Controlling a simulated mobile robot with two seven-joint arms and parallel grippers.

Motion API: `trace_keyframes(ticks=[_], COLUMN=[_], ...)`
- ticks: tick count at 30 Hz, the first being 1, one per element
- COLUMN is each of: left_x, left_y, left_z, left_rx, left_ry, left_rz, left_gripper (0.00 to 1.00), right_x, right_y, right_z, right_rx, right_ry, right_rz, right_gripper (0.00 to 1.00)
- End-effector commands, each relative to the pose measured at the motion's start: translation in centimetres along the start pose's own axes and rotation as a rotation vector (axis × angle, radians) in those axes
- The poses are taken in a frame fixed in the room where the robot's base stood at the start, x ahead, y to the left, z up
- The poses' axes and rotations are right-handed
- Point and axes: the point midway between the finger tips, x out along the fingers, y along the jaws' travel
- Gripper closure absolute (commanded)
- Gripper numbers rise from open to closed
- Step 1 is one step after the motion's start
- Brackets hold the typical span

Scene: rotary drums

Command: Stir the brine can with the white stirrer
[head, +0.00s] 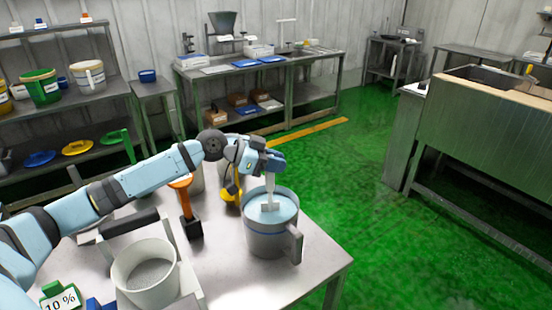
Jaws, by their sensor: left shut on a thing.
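The brine can (270,235) is a grey metal can with a side handle, standing upright near the right corner of the steel table. Pale blue liquid (280,214) shows inside it. My left gripper (268,166) is above the can, shut on the white stirrer (269,186). The stirrer hangs down over the can's opening, and its lower end is at the liquid; how deep it reaches I cannot tell. My right gripper is not in view.
An orange-handled tool (184,197) and a yellow tool (231,191) stand left of the can. A white bucket (147,272) with grey grains stands at the front left. Bare table (240,285) lies in front of the can. A steel sink (475,125) stands far right.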

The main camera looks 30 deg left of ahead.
Motion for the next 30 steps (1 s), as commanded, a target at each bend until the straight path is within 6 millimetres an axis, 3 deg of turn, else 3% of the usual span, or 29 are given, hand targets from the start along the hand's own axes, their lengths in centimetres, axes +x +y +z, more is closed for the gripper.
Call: trace_keyframes(ticks=[3,12,30], left_x=[0.8,1.9,2.1], left_y=[0.0,0.0,0.0], left_z=[1.8,4.4,5.1], left_rx=[-0.002,0.0,0.0], left_ry=[0.0,0.001,0.001], left_rz=[0.0,0.0,0.0], left_gripper=[1.0,1.0,1.0], right_x=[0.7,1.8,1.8], right_y=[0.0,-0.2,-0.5], right_z=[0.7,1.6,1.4], right_rx=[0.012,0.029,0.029], right_ry=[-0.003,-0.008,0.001], right_rz=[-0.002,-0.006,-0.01], right_gripper=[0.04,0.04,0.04])
